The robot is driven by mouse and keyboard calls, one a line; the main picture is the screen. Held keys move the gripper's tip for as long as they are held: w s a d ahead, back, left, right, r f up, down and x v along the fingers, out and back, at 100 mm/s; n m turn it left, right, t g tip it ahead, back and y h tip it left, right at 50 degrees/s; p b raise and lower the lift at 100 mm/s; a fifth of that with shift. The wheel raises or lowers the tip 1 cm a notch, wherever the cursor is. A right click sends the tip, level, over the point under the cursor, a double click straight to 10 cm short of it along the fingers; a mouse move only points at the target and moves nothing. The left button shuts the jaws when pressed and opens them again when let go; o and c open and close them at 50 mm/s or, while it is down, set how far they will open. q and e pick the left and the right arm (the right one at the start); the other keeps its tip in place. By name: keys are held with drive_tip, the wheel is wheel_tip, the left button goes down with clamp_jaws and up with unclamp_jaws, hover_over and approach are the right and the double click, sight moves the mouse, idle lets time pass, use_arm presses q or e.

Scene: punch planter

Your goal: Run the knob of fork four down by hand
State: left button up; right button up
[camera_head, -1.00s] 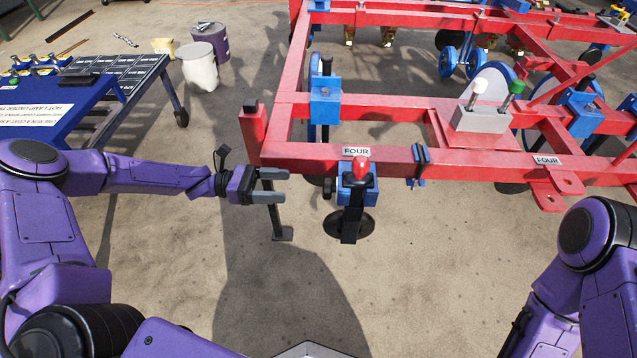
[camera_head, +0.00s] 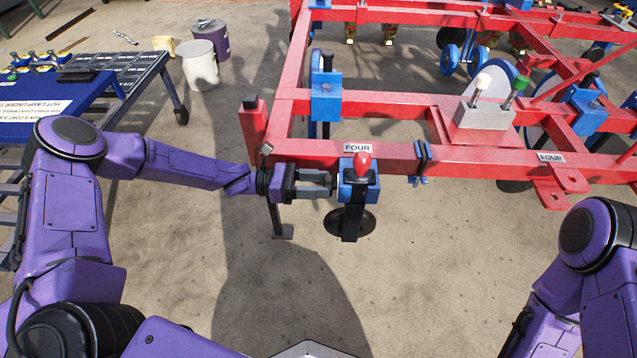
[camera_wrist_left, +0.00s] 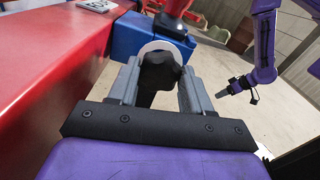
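Fork four has a blue clamp block (camera_head: 352,190) on the red beam under a FOUR label (camera_head: 357,148). A red-topped handle (camera_head: 361,163) stands on it and a black shank hangs below. My left gripper (camera_head: 332,184) is at the block's left side. In the left wrist view a black lobed knob (camera_wrist_left: 161,72) with a pale ring behind it lies between the fingers of my left gripper (camera_wrist_left: 160,82). The fingers are apart, one either side; contact is unclear. My right gripper (camera_wrist_left: 233,87) shows small in the left wrist view, its opening unclear.
The red frame beam (camera_head: 430,160) runs behind the clamp. A grey box (camera_head: 484,114) with a white and a green knob sits on the frame. A blue bench (camera_head: 60,105) stands left. The floor in front is clear.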

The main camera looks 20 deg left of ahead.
use_arm(q)
drive_tip(key=m+b, duration=0.3)
drive_tip(key=shift+m, duration=0.3)
drive_tip(key=o, duration=1)
drive_tip(key=shift+o, duration=0.2)
drive_tip(key=p+v, duration=0.2)
drive_tip(key=v, duration=0.8)
drive_tip(key=shift+a, duration=0.35)
drive_tip(key=p+v, duration=0.1)
drive_tip(key=v, duration=0.9)
drive_tip(key=shift+s+a, duration=0.2)
drive_tip(key=shift+a, duration=0.05)
